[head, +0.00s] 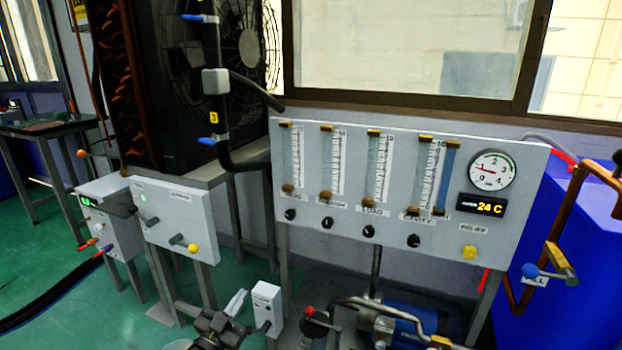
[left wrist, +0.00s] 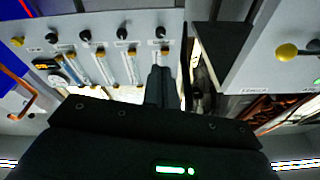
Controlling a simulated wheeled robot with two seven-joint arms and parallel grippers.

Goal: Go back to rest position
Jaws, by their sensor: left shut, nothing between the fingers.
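My left gripper (head: 213,323) is a dark shape low in the head view, left of centre, near the bottom edge. It is below the grey control box and left of a small white box. In the left wrist view, its dark fingers (left wrist: 160,86) are together with nothing between them. That view appears upside down, with the flowmeter panel and a yellow-knobbed box beyond the fingers. My right gripper is not in view.
A flowmeter panel (head: 402,240) with a dial and a "24 C" display stands centre right. A control box (head: 175,218) with a yellow knob is at left. A small white box (head: 267,304) and blue pump (head: 410,328) are low down. Green floor is open at left.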

